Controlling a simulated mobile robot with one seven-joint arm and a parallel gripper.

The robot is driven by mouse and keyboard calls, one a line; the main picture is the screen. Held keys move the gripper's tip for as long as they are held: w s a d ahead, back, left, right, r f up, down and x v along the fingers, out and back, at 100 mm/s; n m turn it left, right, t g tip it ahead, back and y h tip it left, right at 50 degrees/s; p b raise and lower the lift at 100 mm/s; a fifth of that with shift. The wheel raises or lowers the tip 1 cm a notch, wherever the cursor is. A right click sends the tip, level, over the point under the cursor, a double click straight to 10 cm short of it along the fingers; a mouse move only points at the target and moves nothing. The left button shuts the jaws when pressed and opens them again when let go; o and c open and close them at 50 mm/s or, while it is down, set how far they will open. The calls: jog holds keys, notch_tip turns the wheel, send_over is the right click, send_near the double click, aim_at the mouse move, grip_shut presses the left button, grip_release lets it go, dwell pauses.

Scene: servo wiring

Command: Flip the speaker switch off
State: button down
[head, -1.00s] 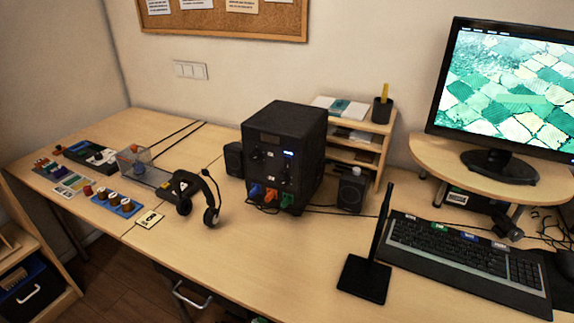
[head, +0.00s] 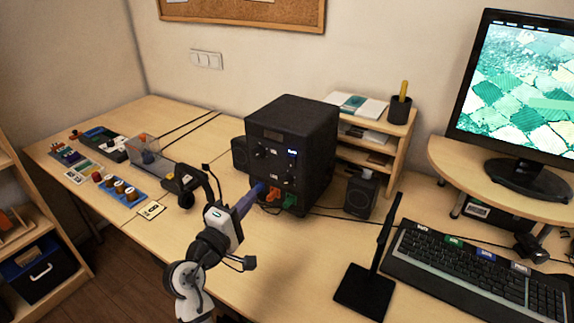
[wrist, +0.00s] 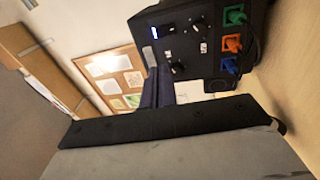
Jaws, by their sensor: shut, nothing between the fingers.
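The black speaker box (head: 310,135) stands on the desk, its front panel carrying knobs, a blue-lit marking (head: 291,153) and small pale labels. In the wrist view the panel (wrist: 215,65) appears turned sideways, with two dark knobs (wrist: 197,25) and a pale label (wrist: 203,48). I cannot tell for sure which small part is the switch. My gripper (head: 260,188) is shut and empty, in front of the panel's lower left. In the wrist view its dark blue fingers (wrist: 150,60) reach toward the panel; contact cannot be judged.
Green (wrist: 235,16), orange (wrist: 231,43) and blue (wrist: 229,65) plugs sit along the panel's lower edge. A small speaker (head: 361,192) and a black stand (head: 365,290) are to the right. Bare desk lies in front.

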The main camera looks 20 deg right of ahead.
jog(key=shift+s+d+f, duration=0.25)
jog(key=shift+s+d, duration=0.05)
jog(key=shift+d, duration=0.25)
jog(key=p, duration=0.5)
send_near(291, 159)
jog(key=x, duration=0.6)
jog(key=shift+w+r, duration=0.1)
jog(key=shift+r, duration=0.05)
jog(key=shift+w+d, duration=0.25)
jog(key=shift+d, duration=0.05)
jog(key=shift+w, duration=0.1)
